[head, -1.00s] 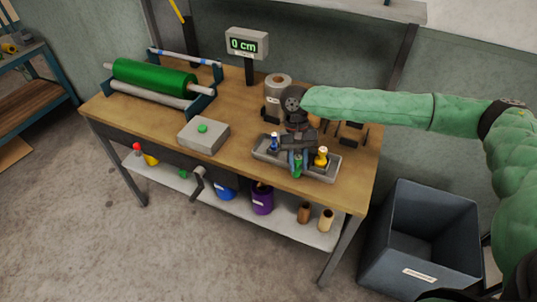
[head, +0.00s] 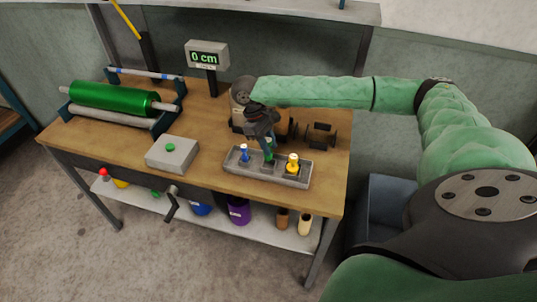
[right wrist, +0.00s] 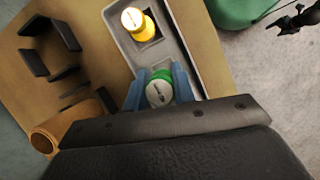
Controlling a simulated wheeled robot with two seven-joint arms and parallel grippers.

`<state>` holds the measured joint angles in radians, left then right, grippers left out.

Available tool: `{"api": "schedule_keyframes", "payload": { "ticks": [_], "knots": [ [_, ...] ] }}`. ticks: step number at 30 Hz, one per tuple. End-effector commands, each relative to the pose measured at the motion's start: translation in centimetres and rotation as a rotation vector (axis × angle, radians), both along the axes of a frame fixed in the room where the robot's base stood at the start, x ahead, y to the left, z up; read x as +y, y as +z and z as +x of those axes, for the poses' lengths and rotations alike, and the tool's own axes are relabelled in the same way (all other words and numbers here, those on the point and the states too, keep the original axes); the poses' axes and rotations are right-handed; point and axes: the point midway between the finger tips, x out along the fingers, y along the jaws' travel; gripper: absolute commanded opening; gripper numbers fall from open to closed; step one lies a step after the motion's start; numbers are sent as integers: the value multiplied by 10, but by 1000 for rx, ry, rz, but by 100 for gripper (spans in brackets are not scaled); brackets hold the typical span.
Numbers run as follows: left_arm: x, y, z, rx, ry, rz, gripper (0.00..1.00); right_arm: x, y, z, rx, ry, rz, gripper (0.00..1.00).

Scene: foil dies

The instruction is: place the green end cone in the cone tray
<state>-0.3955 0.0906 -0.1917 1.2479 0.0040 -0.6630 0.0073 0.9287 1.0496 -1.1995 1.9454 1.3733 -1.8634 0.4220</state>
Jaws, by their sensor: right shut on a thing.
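The grey cone tray (head: 234,166) lies near the bench's front edge. A blue cone (head: 244,153) stands in its left compartment and a yellow cone (head: 292,163) in its right one; the yellow cone also shows in the right wrist view (right wrist: 138,22). My right gripper (head: 269,150) is shut on the green end cone (right wrist: 159,92), which sits between its two blue fingers. The cone is at the tray's middle compartment, between the other two cones. I cannot tell whether it touches the tray floor; its lower part is hidden. My left gripper is not in view.
A grey box with a green button (head: 172,153) stands left of the tray. A green roller (head: 112,98) in a stand is at the far left. A "0 cm" display (head: 207,56) stands at the back. Dark brackets (head: 320,136) stand behind the tray. A grey bin (head: 385,200) is right of the bench.

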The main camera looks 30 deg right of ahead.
Motion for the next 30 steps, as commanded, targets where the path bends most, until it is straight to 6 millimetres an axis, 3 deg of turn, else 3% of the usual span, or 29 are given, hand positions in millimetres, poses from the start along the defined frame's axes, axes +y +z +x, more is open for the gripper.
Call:
{"api": "schedule_keyframes", "payload": {
  "ticks": [15, 27, 28, 30],
  "knots": [
    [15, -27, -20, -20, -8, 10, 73, 0, -48, 0, 0, 0, 0, 2],
    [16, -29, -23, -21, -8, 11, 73, 0, -51, 0, 0, -1, 0, 2],
    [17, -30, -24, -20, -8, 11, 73, 0, -52, 0, -1, -1, 0, 30],
    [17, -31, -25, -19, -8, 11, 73, 0, -52, 0, -1, -1, 0, 43]
  ]
}}
